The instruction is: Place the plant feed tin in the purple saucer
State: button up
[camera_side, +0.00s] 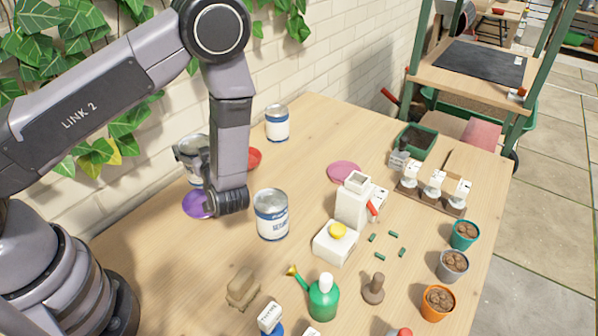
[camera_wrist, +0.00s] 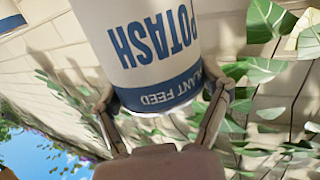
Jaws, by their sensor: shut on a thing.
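The plant feed tin (camera_wrist: 150,40), white with a blue band and the words POTASH and PLANT FEED, fills the upper middle of the wrist view. My gripper (camera_wrist: 160,105) is shut on it, with one finger on each side. In the side view the tin (camera_side: 187,150) shows at the left, partly hidden by my arm. The purple saucer (camera_side: 193,206) lies on the table just below the tin in the picture, partly covered by my wrist. The tin looks raised, but its exact height over the saucer cannot be told.
A second tin (camera_side: 271,216) stands right of my wrist, and another (camera_side: 277,124) stands behind near the wall. A red saucer (camera_side: 254,158) is partly hidden by my arm. A pink saucer (camera_side: 344,171) lies further right. A white dispenser (camera_side: 352,203) and a green watering can (camera_side: 323,300) stand nearer.

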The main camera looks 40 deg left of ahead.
jog(key=f, duration=0.1)
jog(key=s+f, duration=0.1)
jog(key=f+g, duration=0.1)
jog(key=shift+s+f+n, duration=0.3)
jog(key=shift+n, duration=0.1)
jog(key=shift+f, duration=2.1)
jog(key=o, duration=1.2)
jog(key=shift+f, duration=0.15)
